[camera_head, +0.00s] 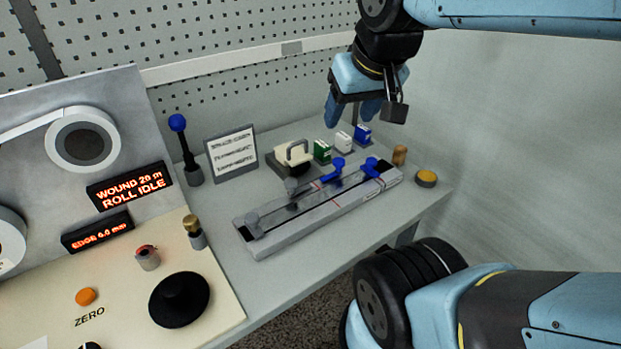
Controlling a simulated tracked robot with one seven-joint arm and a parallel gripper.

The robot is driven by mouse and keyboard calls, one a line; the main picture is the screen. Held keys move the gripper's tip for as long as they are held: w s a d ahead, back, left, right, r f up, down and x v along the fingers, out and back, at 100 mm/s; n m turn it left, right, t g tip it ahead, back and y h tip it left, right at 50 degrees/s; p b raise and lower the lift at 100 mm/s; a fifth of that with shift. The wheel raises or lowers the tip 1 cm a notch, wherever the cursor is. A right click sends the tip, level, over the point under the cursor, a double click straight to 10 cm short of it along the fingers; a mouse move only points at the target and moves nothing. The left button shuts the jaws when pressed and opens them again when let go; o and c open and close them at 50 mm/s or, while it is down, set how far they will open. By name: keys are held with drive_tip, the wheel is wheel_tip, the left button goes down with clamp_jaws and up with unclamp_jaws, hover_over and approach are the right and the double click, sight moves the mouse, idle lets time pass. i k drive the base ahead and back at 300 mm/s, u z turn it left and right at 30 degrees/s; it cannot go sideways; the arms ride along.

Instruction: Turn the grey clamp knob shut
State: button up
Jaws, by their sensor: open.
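A long grey slide rail (310,213) lies diagonally on the bench. A grey knob (253,219) stands near its left end and a second grey knob (291,187) stands farther along. I cannot tell which one is the clamp knob, or whether either is tight. Two blue handles (338,166) (370,164) sit toward the rail's right end. My gripper (351,110) hangs above and behind the right part of the rail, with its blue fingers apart and nothing seen between them. It is well clear of both grey knobs.
Behind the rail are a cream block with a grey handle (294,153), small green, white and blue boxes (322,151), and a sign (232,153). A blue-topped lever (178,123) stands left. A winder panel with a black knob (180,299) fills the left. A yellow button (426,178) sits right.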

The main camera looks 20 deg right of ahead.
sight(290, 184)
drive_tip(key=z, duration=0.55)
drive_tip(key=k, duration=1.3)
drive_tip(key=u, duration=0.5)
drive_tip(key=i, duration=1)
drive_tip(key=z, duration=0.05)
